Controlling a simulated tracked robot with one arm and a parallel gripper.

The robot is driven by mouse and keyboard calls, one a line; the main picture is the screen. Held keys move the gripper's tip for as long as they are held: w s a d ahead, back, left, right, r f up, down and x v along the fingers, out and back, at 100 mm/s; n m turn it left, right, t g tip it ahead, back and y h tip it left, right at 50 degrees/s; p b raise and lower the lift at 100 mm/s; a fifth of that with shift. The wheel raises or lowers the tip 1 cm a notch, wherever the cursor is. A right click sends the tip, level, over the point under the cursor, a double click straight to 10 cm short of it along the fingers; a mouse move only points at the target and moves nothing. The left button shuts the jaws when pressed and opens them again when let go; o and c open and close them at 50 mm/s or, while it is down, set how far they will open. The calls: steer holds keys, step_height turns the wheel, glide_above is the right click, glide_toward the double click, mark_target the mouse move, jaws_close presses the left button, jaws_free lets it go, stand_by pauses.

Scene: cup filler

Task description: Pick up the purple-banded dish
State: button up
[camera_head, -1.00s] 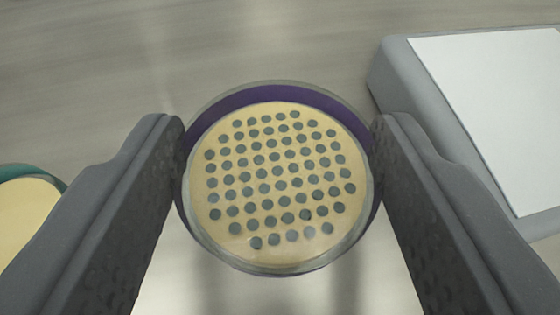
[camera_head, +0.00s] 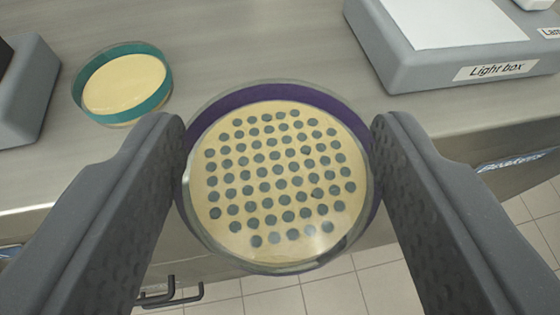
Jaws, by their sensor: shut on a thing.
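The purple-banded dish (camera_head: 275,185) is a round, clear dish with a purple band around its wall. It holds a tan layer covered with many grey spots. My gripper (camera_head: 278,165) is shut on it, with one finger against each side of its wall. The dish appears lifted clear of the bench, in front of the bench's front edge in the picture. The fingers hide parts of its left and right sides.
A teal-banded dish (camera_head: 124,85) stands on the grey bench (camera_head: 225,50) at upper left. A light box (camera_head: 440,45) stands at upper right. A grey device (camera_head: 25,90) is at the left edge. Tiled floor (camera_head: 385,285) shows below.

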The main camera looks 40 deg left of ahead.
steer(key=b, duration=0.2)
steer(key=shift+s+d+f+b, duration=0.15)
steer(key=shift+f+b, duration=0.1)
steer(key=shift+b, duration=0.15)
